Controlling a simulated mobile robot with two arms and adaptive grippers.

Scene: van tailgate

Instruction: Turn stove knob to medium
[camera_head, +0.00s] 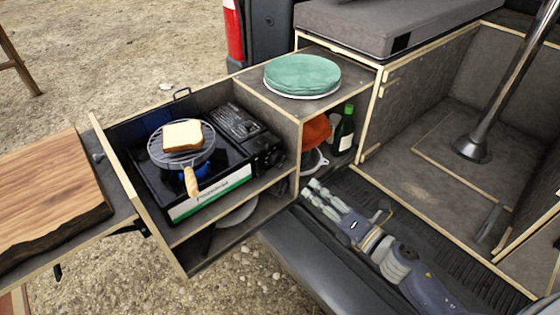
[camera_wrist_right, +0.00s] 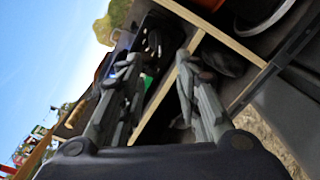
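The portable gas stove (camera_head: 205,208) sits in the pulled-out drawer, black with a white and green front strip. Blue flame shows under a round wire grill (camera_head: 203,155) with a wooden handle, and a slice of bread (camera_head: 183,135) lies on the grill. The stove's black control end (camera_head: 266,150) is at its right; the knob is too small and dark to make out. My right gripper (camera_head: 314,192) is low, right of the drawer and apart from the stove. In the wrist view its two fingers (camera_wrist_right: 159,65) are spread with nothing between them. My left gripper is not in view.
The drawer's wooden rim (camera_head: 227,224) lies between my right gripper and the stove. Green plates (camera_head: 302,76) rest on the shelf behind. A green bottle (camera_head: 344,130) and an orange item (camera_head: 315,132) stand in the cubby. A wooden board (camera_head: 45,195) is at left.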

